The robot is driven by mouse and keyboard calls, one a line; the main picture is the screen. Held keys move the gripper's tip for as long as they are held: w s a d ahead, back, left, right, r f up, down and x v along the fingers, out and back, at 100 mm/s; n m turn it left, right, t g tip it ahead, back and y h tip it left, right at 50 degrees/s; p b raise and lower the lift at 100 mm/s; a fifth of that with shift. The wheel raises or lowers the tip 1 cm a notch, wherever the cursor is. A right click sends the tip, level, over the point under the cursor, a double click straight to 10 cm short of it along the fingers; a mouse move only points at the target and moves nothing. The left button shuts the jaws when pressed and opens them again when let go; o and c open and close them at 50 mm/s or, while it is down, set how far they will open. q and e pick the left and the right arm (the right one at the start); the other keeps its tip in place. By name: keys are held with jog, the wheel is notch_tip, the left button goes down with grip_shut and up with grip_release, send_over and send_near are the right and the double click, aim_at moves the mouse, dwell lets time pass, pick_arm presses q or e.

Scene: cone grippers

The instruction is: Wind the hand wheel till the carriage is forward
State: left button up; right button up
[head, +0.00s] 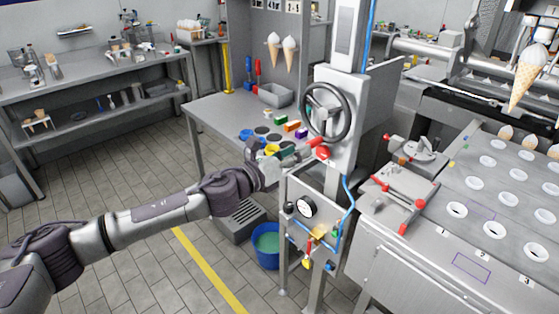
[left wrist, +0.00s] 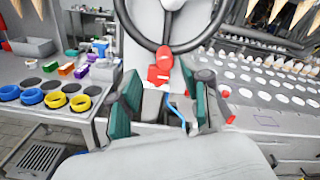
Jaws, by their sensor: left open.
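The hand wheel (head: 347,114) is a dark ring with spokes on the upright grey column. In the left wrist view its lower rim (left wrist: 132,27) crosses the top. A red handle (left wrist: 164,59) is at the bottom of the rim, with another red part just below it; red also shows in the head view (head: 322,152). My left gripper (head: 296,156) is just left of and below the handle. In the left wrist view its teal-padded fingers (left wrist: 163,103) stand apart with nothing between them, the handle beyond them. I cannot tell which part is the carriage. My right gripper is not in view.
A grey table (head: 215,107) with coloured blocks and rings stands behind my left arm. A gauge (head: 306,207) and blue hoses are below the wheel. A worktop (head: 440,232) with round holes and a red-handled fixture (head: 405,200) is at right. A blue bucket (head: 266,257) stands on the floor.

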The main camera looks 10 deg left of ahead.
pick_arm(q)
jog(key=v, duration=0.6)
jog(key=shift+a, duration=0.1)
